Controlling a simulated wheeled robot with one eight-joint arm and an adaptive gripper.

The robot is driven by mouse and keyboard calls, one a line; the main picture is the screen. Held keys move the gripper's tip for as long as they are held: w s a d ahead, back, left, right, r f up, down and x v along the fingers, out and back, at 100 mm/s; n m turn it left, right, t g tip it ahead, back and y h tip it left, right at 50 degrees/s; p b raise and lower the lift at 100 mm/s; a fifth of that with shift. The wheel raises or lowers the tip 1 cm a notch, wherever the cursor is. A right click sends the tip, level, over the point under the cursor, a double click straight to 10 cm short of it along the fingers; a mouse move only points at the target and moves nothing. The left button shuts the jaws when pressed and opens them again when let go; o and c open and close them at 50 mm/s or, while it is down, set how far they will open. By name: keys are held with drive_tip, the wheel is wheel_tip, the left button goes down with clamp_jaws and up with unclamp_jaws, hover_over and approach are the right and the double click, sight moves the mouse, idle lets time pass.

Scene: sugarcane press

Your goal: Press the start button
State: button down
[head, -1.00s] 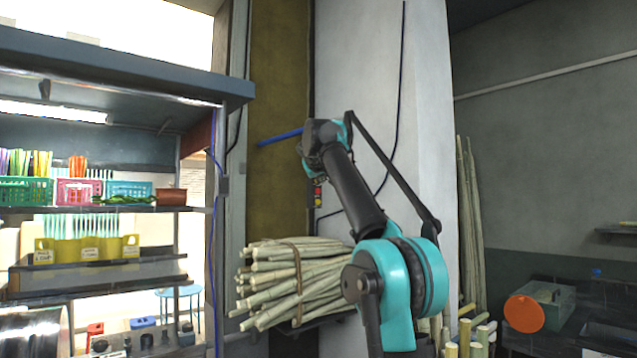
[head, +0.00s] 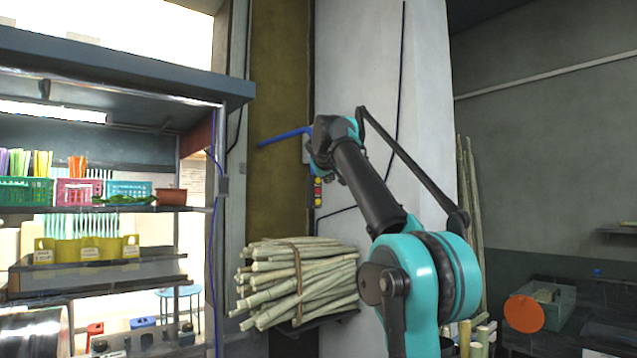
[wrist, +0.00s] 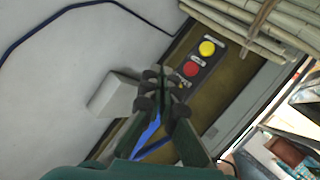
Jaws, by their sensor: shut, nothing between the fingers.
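A dark button panel on the olive-brown post has a red button (wrist: 191,69) and a yellow button (wrist: 207,47) with small labels I cannot read. In the head view the red button (head: 318,190) is above the yellow one (head: 318,202). My gripper (wrist: 162,73) is shut and empty, its fingertips beside the panel's end past the red button. That end is partly hidden behind the fingers, so I cannot tell which button is the start button or whether the tips touch anything. In the head view the fingers are hidden behind my wrist.
A blue bar (head: 285,137) sticks out near my wrist, also behind the fingers in the wrist view (wrist: 149,136). A pale box (wrist: 114,94) is on the white wall beside the fingers. A cane bundle (head: 275,280) lies below the panel. Shelves (head: 100,209) stand at left.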

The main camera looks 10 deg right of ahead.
drive_tip(key=shift+s+d, duration=0.3)
drive_tip(key=shift+s, duration=0.25)
drive_tip(key=shift+s+d, duration=0.3)
drive_tip(key=shift+s, duration=0.2)
drive_tip(key=s+d+f+m+g, duration=0.15)
drive_tip(key=s+f, duration=0.25)
drive_tip(key=f, duration=1)
drive_tip(key=s+d+f+g, duration=0.1)
drive_tip(key=s+f+g, duration=0.3)
drive_tip(key=f, duration=0.9)
drive_tip(key=s+d+f+m+g, duration=0.15)
drive_tip(key=s+f, duration=0.35)
drive_tip(key=f, duration=0.9)
drive_tip(key=s+a+f+g+y, duration=0.1)
drive_tip(key=s+a+f, duration=0.1)
drive_tip(key=s+f, duration=1.2)
drive_tip(key=s+a+f+g+y, duration=0.2)
drive_tip(key=s+f, duration=1.3)
drive_tip(key=f, duration=0.1)
drive_tip(key=shift+s+f, duration=0.2)
drive_tip(key=shift+s, duration=0.05)
